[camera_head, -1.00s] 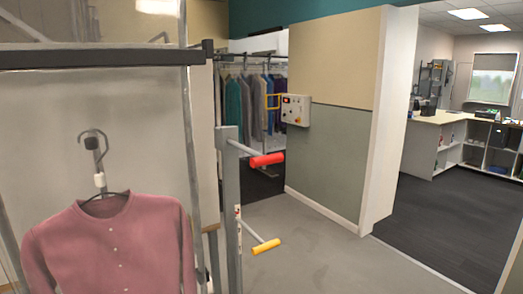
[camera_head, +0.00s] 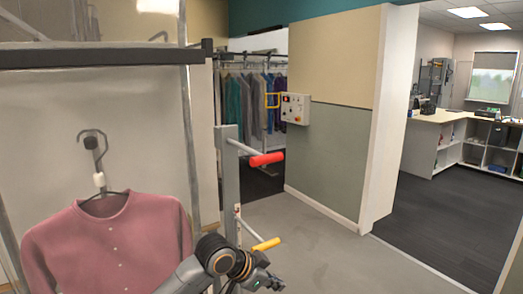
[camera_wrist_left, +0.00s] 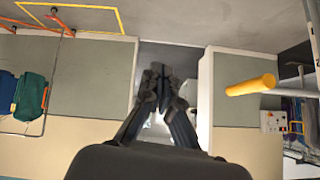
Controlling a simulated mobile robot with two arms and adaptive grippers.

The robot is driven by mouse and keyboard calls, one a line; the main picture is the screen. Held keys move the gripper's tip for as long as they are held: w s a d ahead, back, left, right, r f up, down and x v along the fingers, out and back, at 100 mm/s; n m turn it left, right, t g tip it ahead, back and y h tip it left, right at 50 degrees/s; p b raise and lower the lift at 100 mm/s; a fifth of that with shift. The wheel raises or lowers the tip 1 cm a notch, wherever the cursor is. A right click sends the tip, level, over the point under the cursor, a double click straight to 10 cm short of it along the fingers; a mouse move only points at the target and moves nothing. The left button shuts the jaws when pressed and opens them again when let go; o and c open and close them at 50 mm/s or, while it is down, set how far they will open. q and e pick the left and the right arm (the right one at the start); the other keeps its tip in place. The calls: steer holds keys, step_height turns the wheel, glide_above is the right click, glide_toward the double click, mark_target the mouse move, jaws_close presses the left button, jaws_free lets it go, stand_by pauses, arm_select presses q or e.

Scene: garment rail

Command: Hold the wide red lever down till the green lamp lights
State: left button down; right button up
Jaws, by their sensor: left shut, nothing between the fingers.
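The wide red lever (camera_head: 266,159) is a red grip on a pale rod, sticking out right from a grey post (camera_head: 231,185) in the head view. A yellow-gripped lever (camera_head: 266,244) is lower on the same post and shows large in the left wrist view (camera_wrist_left: 252,86). My left gripper (camera_head: 270,284) is low in the head view, below the yellow lever and well below the red one. Its fingers (camera_wrist_left: 160,72) are shut and empty. I see no lit green lamp; details on the wall control box (camera_head: 295,108) are too small to tell. My right gripper is not in view.
A pink cardigan (camera_head: 108,245) hangs at the left under a dark rail (camera_head: 100,57). Several garments (camera_head: 250,103) hang on a rack behind the post. The grey floor (camera_head: 310,245) right of the post is clear. A wall (camera_head: 335,160) stands behind it.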

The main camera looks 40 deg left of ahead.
arm_select(q)
steer(key=w+a+r+t, duration=0.1)
steer(key=w+a+r, duration=0.25)
steer(key=r, duration=0.45)
steer(key=w+a+r+t, duration=0.2)
steer(key=a+r, duration=0.2)
steer(key=r, duration=0.5)
steer(key=s+a+r+t+h, duration=0.15)
steer(key=a+r, duration=0.25)
steer(key=r, duration=0.6)
steer(key=s+a+r+t+h, duration=0.1)
steer(key=s+a+r+t, duration=0.15)
steer(key=r, duration=0.65)
steer(key=g+p, duration=0.1)
steer(key=p, duration=0.5)
glide_above(261, 157)
steer(key=shift+w+d+f+y, duration=0.15)
steer(key=shift+d+f, duration=0.1)
steer(key=shift+f, duration=0.2)
steer(key=shift+d+f+y, duration=0.1)
steer(key=shift+d+f, duration=0.1)
steer(key=shift+f, duration=0.25)
steer(key=f, duration=0.3)
steer(key=shift+a+f, duration=0.25)
steer(key=shift+a, duration=0.15)
steer(key=shift+a+f, duration=0.15)
steer(key=shift+f, duration=0.3)
